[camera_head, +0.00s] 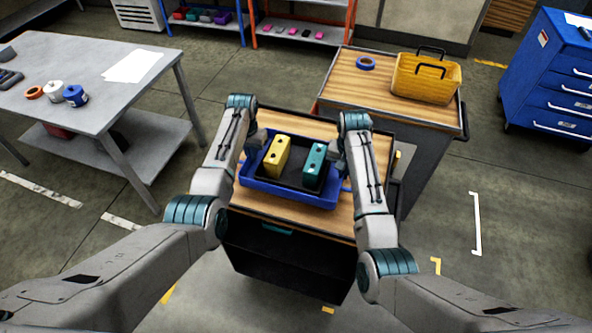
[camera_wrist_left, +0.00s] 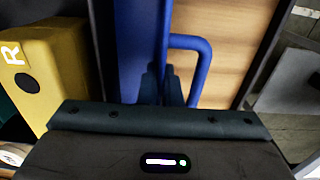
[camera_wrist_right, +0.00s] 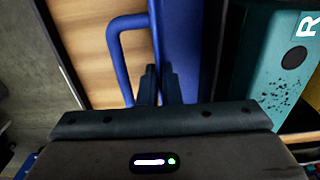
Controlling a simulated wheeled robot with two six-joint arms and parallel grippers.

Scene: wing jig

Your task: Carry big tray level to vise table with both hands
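The big tray (camera_head: 288,196) is blue and sits level over the wooden top of a dark cart; I cannot tell whether it touches it. Inside are a yellow block (camera_head: 277,155) and a teal block (camera_head: 314,166), both upright. The yellow block, marked R, also shows in the left wrist view (camera_wrist_left: 48,75), the teal one in the right wrist view (camera_wrist_right: 275,70). My left gripper (camera_wrist_left: 161,88) is shut on the tray's left wall, beside its looped handle (camera_wrist_left: 203,65). My right gripper (camera_wrist_right: 159,88) is shut on the opposite wall, beside the other handle (camera_wrist_right: 116,50). The fingertips are partly hidden.
A grey table (camera_head: 100,60) is at left, a blue drawer cabinet (camera_head: 550,85) at far right. Floor is open at right front.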

